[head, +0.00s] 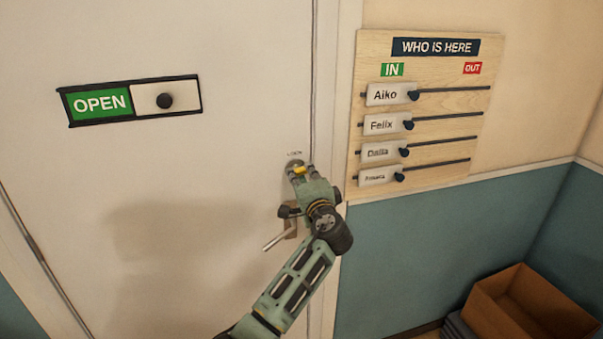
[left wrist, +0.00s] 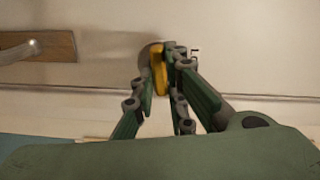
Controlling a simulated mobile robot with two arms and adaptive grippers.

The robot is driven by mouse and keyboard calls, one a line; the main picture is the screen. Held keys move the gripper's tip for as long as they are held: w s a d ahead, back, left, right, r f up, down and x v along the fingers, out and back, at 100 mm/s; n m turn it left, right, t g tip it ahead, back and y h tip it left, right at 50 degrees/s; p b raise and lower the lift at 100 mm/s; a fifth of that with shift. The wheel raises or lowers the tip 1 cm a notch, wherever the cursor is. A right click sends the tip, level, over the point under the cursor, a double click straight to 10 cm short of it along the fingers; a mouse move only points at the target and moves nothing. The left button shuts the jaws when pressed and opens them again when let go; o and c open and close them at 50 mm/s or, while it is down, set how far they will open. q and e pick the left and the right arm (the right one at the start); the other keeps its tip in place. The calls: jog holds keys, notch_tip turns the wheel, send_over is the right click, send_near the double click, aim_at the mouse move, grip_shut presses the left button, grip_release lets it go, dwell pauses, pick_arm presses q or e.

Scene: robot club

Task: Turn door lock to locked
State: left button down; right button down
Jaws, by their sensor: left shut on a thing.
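The door lock (head: 292,164) sits on the white door (head: 180,220) near its right edge, under a small label. Its yellow thumb-turn (head: 299,170) shows between the fingertips of my left gripper (head: 302,174). In the left wrist view the yellow thumb-turn (left wrist: 158,68) stands lengthwise between the fingers of my left gripper (left wrist: 163,72), which is shut on it. The round base behind it is partly hidden by the fingers. My right gripper is in neither view.
A door handle (head: 276,239) is below the lock, partly behind my left arm. A sliding OPEN sign (head: 167,101) is on the door. A name board (head: 440,95) hangs on the wall at right. A cardboard box (head: 530,305) stands at bottom right.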

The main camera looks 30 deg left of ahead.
pick_arm(q)
jog(key=shift+s+d+f+m+p, duration=0.1)
jog(key=shift+d+f+m+p, duration=0.2)
jog(key=shift+m, duration=0.5)
jog(key=shift+f+m, duration=0.2)
jog(key=shift+m, duration=0.1)
jog(key=c, duration=2.1)
grip_release()
jog(key=shift+s, duration=0.1)
jog(key=o, duration=0.3)
jog(key=shift+d+r, duration=0.2)
jog(key=shift+o, duration=0.2)
jog(key=shift+r, duration=0.15)
jog(key=shift+a, duration=0.1)
